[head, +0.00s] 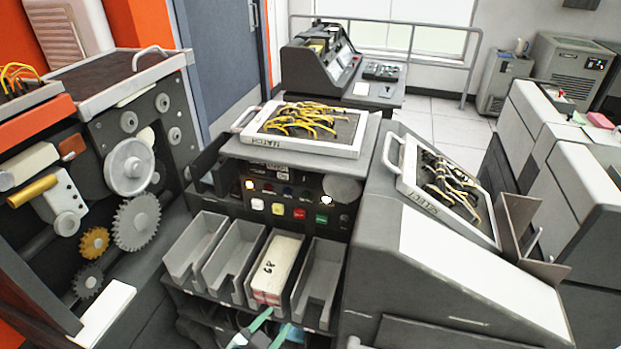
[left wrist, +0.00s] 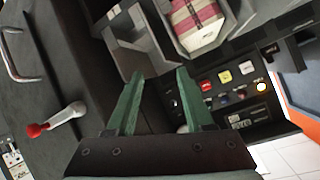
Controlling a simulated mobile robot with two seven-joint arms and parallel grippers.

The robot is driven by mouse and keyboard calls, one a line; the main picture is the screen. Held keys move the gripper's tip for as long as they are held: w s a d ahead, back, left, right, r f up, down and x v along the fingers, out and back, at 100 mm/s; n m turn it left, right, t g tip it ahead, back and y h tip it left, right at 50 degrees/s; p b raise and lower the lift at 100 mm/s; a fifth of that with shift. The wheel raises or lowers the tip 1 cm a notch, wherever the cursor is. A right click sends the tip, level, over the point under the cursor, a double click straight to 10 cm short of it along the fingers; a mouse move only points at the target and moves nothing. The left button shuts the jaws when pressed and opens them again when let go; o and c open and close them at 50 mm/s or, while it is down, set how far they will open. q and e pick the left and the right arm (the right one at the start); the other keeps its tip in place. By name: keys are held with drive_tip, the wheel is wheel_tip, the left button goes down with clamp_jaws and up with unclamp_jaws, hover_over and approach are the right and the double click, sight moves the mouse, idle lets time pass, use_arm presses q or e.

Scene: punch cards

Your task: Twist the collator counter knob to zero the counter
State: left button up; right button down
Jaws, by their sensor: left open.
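The collator's dark control panel (head: 300,198) is at the centre of the head view, with lit lamps, coloured buttons and a small counter window (head: 282,172). A small dark round knob (head: 344,218) appears at the panel's lower right; it is too small to make out clearly. The panel also shows at the right in the left wrist view (left wrist: 222,95). My left gripper (head: 279,317) is low in front of the card bins, below the panel. In its wrist view its green fingers (left wrist: 161,72) are apart with nothing between them. My right gripper is not in view.
Several grey bins (head: 235,262) jut out below the panel, one holding a card stack (head: 275,268). A wired plugboard (head: 305,130) lies on top. A sloped grey cabinet (head: 420,255) stands right, a geared machine (head: 128,170) left. A red-tipped lever (left wrist: 58,122) shows in the wrist view.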

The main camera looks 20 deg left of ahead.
use_arm(q)
drive_tip(key=w+r+m+t, duration=0.3)
drive_tip(key=w+r+m, duration=0.1)
drive_tip(key=w+r, duration=0.55)
drive_tip(key=m+t+y, duration=0.1)
drive_tip(key=m+t, duration=0.2)
drive_tip(key=m, duration=0.1)
approach(304, 180)
drive_tip(key=w, duration=0.1)
drive_tip(key=w+b, duration=0.2)
drive_tip(key=w, duration=0.4)
drive_tip(key=shift+w+d, duration=0.15)
drive_tip(key=shift+w+b, duration=0.5)
drive_tip(key=shift+w, duration=0.5)
drive_tip(key=shift+c, duration=0.4)
clamp_jaws()
